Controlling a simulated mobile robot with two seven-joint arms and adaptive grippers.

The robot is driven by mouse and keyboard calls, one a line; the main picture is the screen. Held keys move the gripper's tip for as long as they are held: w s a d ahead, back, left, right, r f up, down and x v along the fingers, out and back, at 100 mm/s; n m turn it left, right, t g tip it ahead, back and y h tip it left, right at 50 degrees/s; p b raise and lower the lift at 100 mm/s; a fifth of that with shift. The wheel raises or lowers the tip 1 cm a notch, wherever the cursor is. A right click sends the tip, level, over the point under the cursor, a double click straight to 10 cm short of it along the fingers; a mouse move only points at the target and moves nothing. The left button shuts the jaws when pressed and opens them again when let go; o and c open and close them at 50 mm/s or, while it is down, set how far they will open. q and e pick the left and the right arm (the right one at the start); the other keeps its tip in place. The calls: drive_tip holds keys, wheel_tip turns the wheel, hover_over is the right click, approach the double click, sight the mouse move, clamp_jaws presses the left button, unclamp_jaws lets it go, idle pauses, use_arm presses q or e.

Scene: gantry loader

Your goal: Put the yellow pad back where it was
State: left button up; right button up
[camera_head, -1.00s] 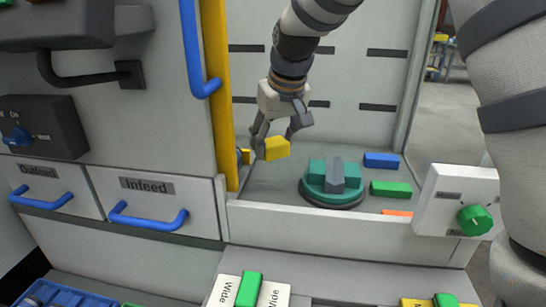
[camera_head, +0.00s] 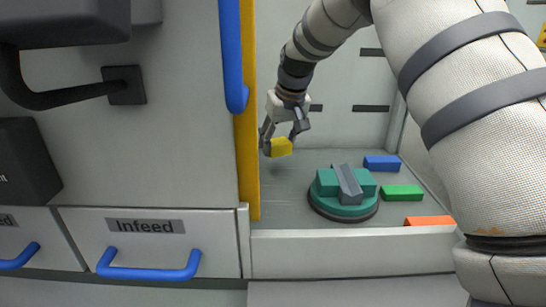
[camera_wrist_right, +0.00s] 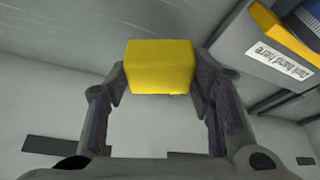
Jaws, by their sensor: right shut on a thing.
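The yellow pad (camera_head: 281,147) is a small yellow block. My right gripper (camera_head: 279,143) is shut on it and holds it inside the machine bay, above the grey floor and beside the yellow door edge (camera_head: 246,130). The right wrist view also shows the pad (camera_wrist_right: 160,67) between the two fingertips (camera_wrist_right: 160,80). A green round chuck (camera_head: 342,195) with a grey bar across it stands on the bay floor to the right of the pad. My left gripper is not in view.
Blue (camera_head: 382,163), green (camera_head: 402,192) and orange (camera_head: 428,220) blocks lie along the right of the bay floor. A low front sill (camera_head: 350,252) bounds the bay. The Infeed drawer (camera_head: 150,240) is at lower left. My right arm covers the right side.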

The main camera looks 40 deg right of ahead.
sight(277, 168)
drive_tip(key=shift+w+d+f, duration=0.35)
drive_tip(key=shift+w+f, duration=0.25)
drive_tip(key=shift+f, duration=0.25)
drive_tip(key=f, duration=0.3)
drive_tip(key=shift+w+d+f, duration=0.1)
drive_tip(key=shift+w+f, duration=0.05)
drive_tip(key=shift+w, duration=0.05)
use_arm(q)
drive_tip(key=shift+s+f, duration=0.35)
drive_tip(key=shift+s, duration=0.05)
use_arm(e)
drive_tip(key=o, duration=1.1)
drive_tip(key=shift+f, duration=0.1)
